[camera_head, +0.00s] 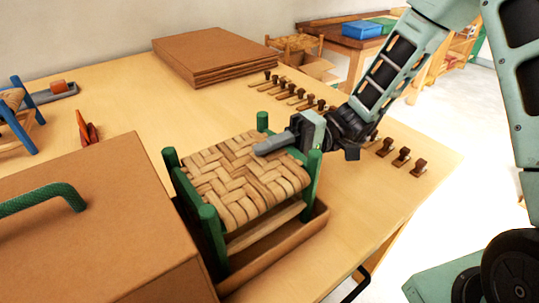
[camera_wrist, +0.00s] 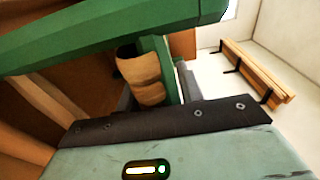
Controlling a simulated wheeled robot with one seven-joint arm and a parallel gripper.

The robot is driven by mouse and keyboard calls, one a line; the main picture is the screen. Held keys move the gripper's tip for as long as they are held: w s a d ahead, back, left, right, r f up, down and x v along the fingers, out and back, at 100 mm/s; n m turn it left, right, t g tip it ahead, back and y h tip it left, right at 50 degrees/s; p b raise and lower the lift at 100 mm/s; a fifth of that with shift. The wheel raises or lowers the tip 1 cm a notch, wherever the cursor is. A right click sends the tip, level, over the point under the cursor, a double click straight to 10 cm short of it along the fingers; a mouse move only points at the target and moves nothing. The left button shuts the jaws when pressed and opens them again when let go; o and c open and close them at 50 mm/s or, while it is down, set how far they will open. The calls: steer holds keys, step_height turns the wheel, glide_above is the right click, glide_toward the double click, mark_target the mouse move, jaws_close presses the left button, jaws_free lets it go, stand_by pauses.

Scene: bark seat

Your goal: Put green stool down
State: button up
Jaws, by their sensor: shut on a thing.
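The green stool (camera_head: 236,177) has green posts and a woven bark seat. It is upright, over or in a shallow brown tray (camera_head: 312,226) on the table; whether its feet touch the tray floor is hidden. My gripper (camera_head: 290,140) is at the stool's right rear side, shut on the stool near its upper edge. In the wrist view a green rail and post (camera_wrist: 160,65) of the stool fill the upper part, with a bit of woven bark between them, close against my gripper.
A large brown box (camera_head: 110,225) with a green handle stands just left of the stool. A row of small brown stamps (camera_head: 300,97) runs along the right. Stacked brown boards (camera_head: 215,55) lie behind. A blue-legged stool (camera_head: 20,110) is far left. Bare table lies between.

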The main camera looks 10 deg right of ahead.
steer(key=shift+f, duration=0.15)
steer(key=o, duration=1.3)
steer(key=shift+w+d, duration=0.1)
steer(key=shift+d, duration=0.05)
steer(key=b+v, duration=0.1)
steer(key=v, duration=1)
steer(key=shift+d, duration=0.3)
